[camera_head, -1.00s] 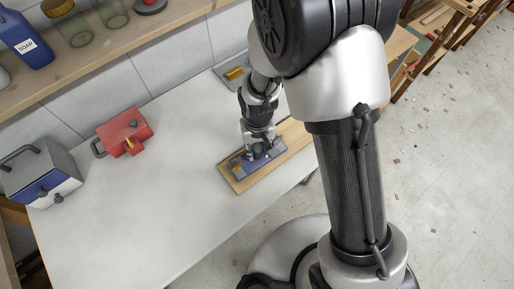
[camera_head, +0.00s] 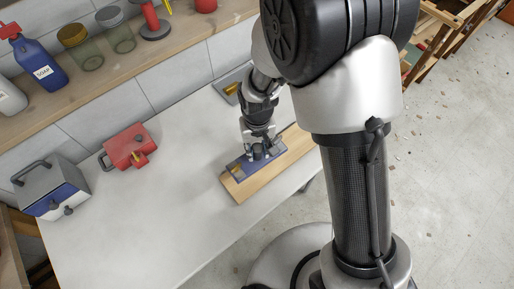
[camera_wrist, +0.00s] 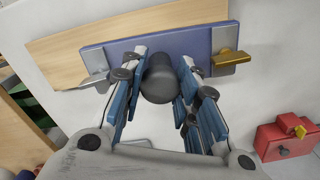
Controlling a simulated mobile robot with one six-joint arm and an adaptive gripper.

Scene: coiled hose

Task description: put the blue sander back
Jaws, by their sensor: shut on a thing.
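The blue sander (camera_head: 241,166) is a long flat blue block with metal clamps at its ends, a brass lever and a dark grey round knob. It lies over a light wooden board (camera_head: 266,180) at the table's front edge; I cannot tell whether it is lifted slightly. In the wrist view the sander (camera_wrist: 200,44) covers part of the board (camera_wrist: 60,45). My gripper (camera_head: 260,152) points down at the sander. In the wrist view its fingers (camera_wrist: 161,75) are shut on the knob, one on each side. The fingers hide part of the block.
A grey plate with a yellow piece (camera_head: 231,89) lies by the wall behind my arm. A red box (camera_head: 128,148) and a grey-blue box with a handle (camera_head: 52,190) stand left. A shelf (camera_head: 100,93) holds bottles and jars. The white tabletop's middle is clear.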

